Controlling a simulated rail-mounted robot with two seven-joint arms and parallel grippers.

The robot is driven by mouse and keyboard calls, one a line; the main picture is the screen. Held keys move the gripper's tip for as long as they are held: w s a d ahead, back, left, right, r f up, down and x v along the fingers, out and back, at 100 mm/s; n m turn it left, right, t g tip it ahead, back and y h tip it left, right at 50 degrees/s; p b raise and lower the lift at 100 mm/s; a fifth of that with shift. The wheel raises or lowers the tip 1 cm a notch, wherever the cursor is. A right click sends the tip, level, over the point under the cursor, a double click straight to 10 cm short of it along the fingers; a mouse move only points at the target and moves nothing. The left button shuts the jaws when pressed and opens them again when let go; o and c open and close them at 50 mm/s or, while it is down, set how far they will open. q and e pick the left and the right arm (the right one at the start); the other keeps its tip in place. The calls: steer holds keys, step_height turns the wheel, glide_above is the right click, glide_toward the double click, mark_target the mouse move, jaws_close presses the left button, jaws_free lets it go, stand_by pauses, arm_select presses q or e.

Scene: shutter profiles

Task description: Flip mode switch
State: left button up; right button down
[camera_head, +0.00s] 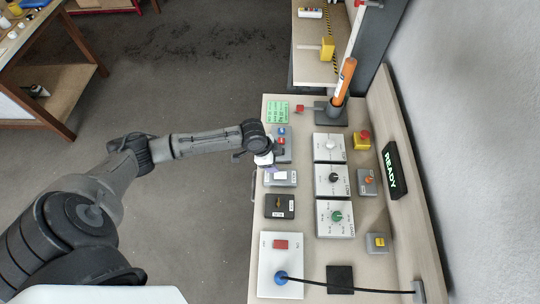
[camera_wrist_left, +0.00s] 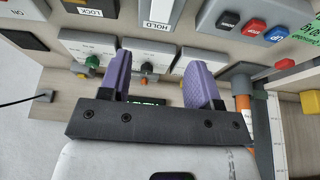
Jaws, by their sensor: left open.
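My left gripper (camera_head: 265,160) is over the near-left edge of the control panel (camera_head: 308,262), beside a grey box with a pale label (camera_head: 281,178). In the left wrist view its two purple fingers (camera_wrist_left: 160,82) are apart with nothing between them. A plate reading HOLD (camera_wrist_left: 158,22) is beyond the fingertips; the switch part of it is not clear. A black box with a yellow switch (camera_head: 280,205) sits below the grey box, and a LOCK label (camera_wrist_left: 90,12) shows at upper left in the wrist view. No label reading "mode" is legible. My right gripper is out of view.
A grey box with blue and red buttons (camera_head: 282,135) is close to my wrist. Three white dial plates (camera_head: 322,158) stand to the right, with a yellow-based red button (camera_head: 362,140). A READY display (camera_head: 391,170) is on the side wall.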

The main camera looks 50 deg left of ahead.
arm_select(q)
steer(key=shift+v, duration=1.45)
